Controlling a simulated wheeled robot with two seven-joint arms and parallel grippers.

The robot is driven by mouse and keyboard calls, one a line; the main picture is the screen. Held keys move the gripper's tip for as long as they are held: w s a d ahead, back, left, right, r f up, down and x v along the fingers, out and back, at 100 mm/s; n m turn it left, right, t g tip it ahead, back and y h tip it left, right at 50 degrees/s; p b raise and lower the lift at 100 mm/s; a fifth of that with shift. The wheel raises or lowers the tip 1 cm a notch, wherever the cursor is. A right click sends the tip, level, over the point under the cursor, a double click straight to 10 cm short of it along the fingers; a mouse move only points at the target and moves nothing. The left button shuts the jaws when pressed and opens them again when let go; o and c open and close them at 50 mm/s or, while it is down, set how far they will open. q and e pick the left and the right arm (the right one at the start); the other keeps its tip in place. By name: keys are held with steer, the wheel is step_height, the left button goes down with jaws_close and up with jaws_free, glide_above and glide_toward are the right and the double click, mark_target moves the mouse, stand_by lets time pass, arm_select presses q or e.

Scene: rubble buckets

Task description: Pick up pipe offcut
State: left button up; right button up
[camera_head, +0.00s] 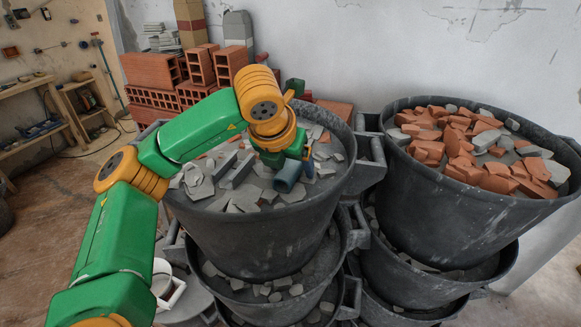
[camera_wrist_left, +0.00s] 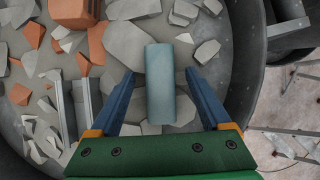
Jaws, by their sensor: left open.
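The pipe offcut (camera_wrist_left: 160,88) is a short blue-grey cylinder. It lies on the rubble in the upper left bucket (camera_head: 265,235); it also shows in the head view (camera_head: 287,176). My left gripper (camera_wrist_left: 160,76) is open, with one blue finger on each side of the pipe offcut. Gaps show between the fingers and the pipe in the left wrist view. In the head view my left gripper (camera_head: 298,170) is over the right part of this bucket, and my wrist hides some of the rubble. My right gripper is not in view.
Grey stone chips and two metal channel pieces (camera_wrist_left: 64,108) lie around the pipe. The bucket's rim (camera_wrist_left: 240,60) is close on the right. Another bucket (camera_head: 440,215) of brick pieces stands to the right. Hollow bricks (camera_head: 150,70) are stacked behind.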

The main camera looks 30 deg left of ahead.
arm_select(q)
steer(key=shift+w+f, duration=0.1)
steer(key=shift+w, duration=0.05)
steer(key=shift+c, duration=0.4)
steer(key=shift+s, duration=0.25)
steer(key=c, duration=1.1)
steer(key=shift+w, duration=0.15)
jaws_close()
steer(key=shift+r, duration=0.2)
